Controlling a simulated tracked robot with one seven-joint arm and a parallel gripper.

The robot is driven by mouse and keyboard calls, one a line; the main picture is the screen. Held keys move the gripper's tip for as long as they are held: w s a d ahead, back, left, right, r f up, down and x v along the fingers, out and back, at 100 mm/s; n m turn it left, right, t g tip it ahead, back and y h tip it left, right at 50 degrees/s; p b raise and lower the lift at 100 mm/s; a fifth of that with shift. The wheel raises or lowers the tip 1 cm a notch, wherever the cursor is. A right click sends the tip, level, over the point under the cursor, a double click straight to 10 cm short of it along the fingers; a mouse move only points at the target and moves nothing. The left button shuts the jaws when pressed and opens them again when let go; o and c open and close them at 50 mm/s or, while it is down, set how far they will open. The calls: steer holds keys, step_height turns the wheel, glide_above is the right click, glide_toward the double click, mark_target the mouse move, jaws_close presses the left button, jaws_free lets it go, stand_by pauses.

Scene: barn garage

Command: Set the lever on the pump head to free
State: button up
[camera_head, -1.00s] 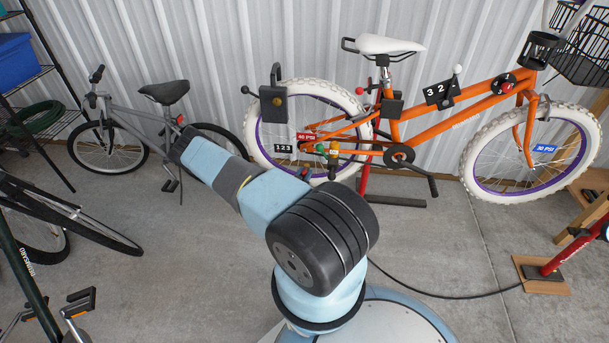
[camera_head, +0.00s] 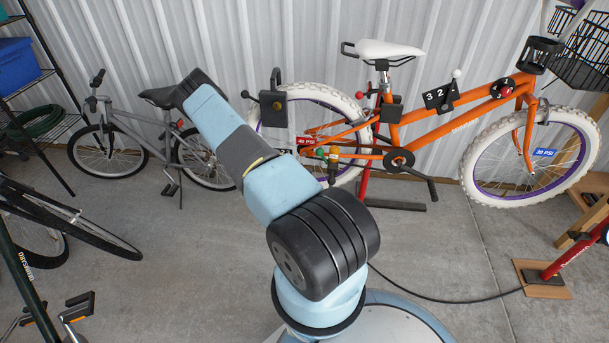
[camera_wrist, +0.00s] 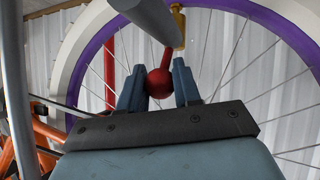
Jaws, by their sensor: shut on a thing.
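In the wrist view my gripper (camera_wrist: 158,76) has its two blue-grey fingers closed around a red ball knob (camera_wrist: 160,84). A short red lever arm runs up from the knob toward a brass-coloured fitting (camera_wrist: 178,22) in front of the wheel. A grey cylinder (camera_wrist: 148,18) crosses the top and partly covers the lever. I cannot read any lever marking. In the head view, small green and brass parts (camera_head: 333,153) show by the orange bike's rear wheel (camera_head: 361,100).
The orange bike (camera_head: 440,125) stands against the corrugated wall, with a dark box (camera_head: 273,108) near its rear wheel. A grey bike (camera_head: 140,135) stands at the left. A black hose (camera_head: 450,300) runs over the floor to a red pump (camera_head: 565,258) at the right.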

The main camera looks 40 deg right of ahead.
steer(key=shift+w+d+r+g+y, duration=0.2)
steer(key=shift+g+y, duration=0.1)
steer(key=shift+y, duration=0.1)
stand_by(0.3)
steer(key=o, duration=1.1)
steer(key=shift+c, duration=0.2)
steer(key=v, duration=1.3)
steer(key=shift+a+r, duration=0.25)
steer(key=shift+r, duration=0.05)
